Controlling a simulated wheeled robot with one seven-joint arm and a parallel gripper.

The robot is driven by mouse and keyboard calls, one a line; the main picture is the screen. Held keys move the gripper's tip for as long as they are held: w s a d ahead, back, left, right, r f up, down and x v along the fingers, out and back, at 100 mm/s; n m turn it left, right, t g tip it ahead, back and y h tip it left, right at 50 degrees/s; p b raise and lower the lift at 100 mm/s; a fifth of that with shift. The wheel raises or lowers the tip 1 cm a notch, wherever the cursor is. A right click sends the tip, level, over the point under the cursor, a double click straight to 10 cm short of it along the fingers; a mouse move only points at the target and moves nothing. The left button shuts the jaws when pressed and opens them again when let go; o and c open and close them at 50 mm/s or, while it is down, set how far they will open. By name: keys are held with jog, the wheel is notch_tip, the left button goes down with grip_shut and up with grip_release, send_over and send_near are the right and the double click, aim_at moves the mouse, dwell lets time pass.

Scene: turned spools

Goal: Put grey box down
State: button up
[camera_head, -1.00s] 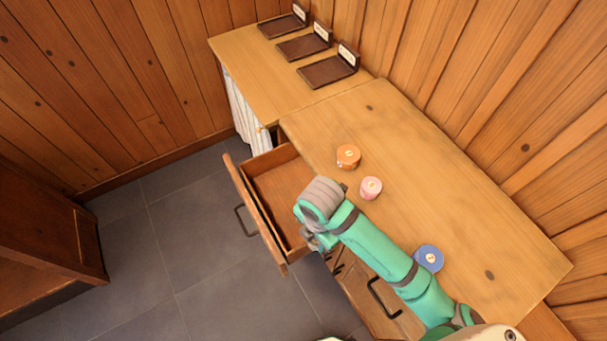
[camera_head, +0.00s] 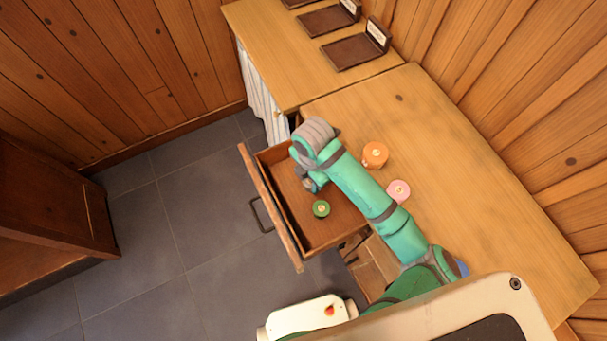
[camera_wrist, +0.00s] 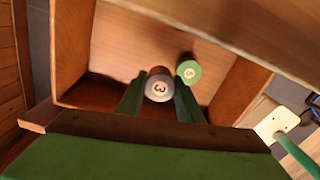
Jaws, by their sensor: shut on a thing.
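The grey box (camera_wrist: 159,88) is a round, spool-like piece with a pale top marked 3. In the wrist view it sits between the two green fingers of my gripper (camera_wrist: 159,98), which is shut on it. In the head view my gripper (camera_head: 311,184) points down into the open drawer (camera_head: 338,226); the grey box is hidden there. A green spool (camera_head: 321,209) lies in the drawer. In the wrist view the green spool (camera_wrist: 189,71), marked 5, is close beside the grey box. I cannot tell whether the grey box touches the drawer floor.
An orange spool (camera_head: 375,155) and a pink spool (camera_head: 399,191) stand on the wooden counter (camera_head: 480,200). A blue spool (camera_head: 462,268) is mostly hidden behind my arm. Dark labelled stands (camera_head: 355,51) are at the back. The drawer's front panel (camera_head: 270,208) borders open floor.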

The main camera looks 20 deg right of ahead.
jog(key=w+f, duration=0.6)
jog(key=shift+w+a+f, duration=0.25)
jog(key=shift+w+f, duration=0.05)
jog(key=shift+f, duration=1.6)
jog(key=shift+f, duration=0.1)
jog(key=o, duration=1.1)
jog(key=shift+o, duration=0.2)
notch_tip(320, 180, up, 12)
jog(key=shift+d, duration=0.15)
